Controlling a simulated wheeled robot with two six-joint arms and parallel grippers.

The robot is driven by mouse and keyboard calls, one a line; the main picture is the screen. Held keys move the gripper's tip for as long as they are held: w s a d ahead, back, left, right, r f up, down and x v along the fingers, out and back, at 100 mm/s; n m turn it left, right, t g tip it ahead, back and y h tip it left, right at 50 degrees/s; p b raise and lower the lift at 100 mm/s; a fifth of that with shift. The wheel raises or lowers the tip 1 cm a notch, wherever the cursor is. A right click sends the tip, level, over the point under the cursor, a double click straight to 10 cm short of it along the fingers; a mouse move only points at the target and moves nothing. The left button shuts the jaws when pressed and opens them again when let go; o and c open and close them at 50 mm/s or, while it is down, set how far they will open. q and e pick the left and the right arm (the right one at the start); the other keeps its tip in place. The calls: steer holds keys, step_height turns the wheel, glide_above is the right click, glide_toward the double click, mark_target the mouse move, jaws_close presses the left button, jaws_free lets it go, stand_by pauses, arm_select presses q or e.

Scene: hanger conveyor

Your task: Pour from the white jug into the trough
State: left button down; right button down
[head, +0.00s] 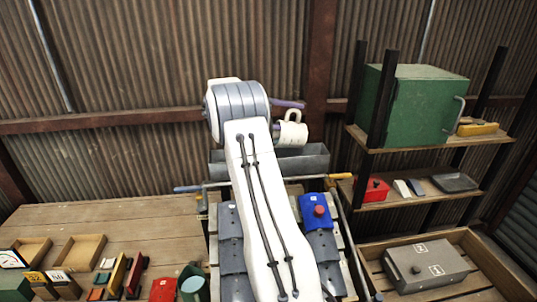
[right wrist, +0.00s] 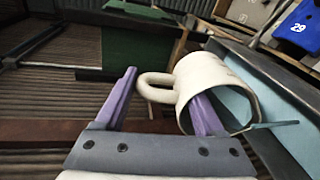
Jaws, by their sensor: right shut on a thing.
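The white jug (head: 291,134) is tipped on its side above the grey trough (head: 312,163), with its handle upward in the head view. My right gripper (head: 295,105) is shut on the jug; one purple finger shows there and my arm hides the rest. In the right wrist view, the jug (right wrist: 208,80) has its handle towards the left finger of the gripper (right wrist: 165,84), and the other finger is at the open mouth. A thin blue-grey strip runs from the mouth to the trough wall (right wrist: 282,85); I cannot tell if it is liquid. My left gripper is out of view.
A shelf with a green cabinet (head: 417,105) and a red box (head: 372,190) stands to the right. A wooden table (head: 115,222) with small items is at left. A corrugated wall lies behind.

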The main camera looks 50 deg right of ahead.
stand_by(0.6)
steer(key=shift+w+a+f+g+b, duration=0.15)
steer(key=shift+g+b, duration=0.15)
steer(key=shift+b, duration=0.15)
steer(key=shift+a+h, duration=0.15)
steer(key=shift+h, duration=0.15)
steer(key=shift+w+a+b, duration=0.1)
steer(key=shift+b, duration=0.3)
steer(key=shift+f, duration=0.1)
steer(key=shift+w+a+f+g+h+b, duration=0.1)
steer(key=shift+a+g+h+b, duration=0.05)
steer(key=shift+g+h+b, duration=0.2)
steer(key=shift+w+a+h+b, duration=0.2)
steer(key=shift+a+h+b, duration=0.05)
steer(key=shift+b, duration=0.2)
steer(key=shift+f+g, duration=0.1)
steer(key=shift+g, duration=0.15)
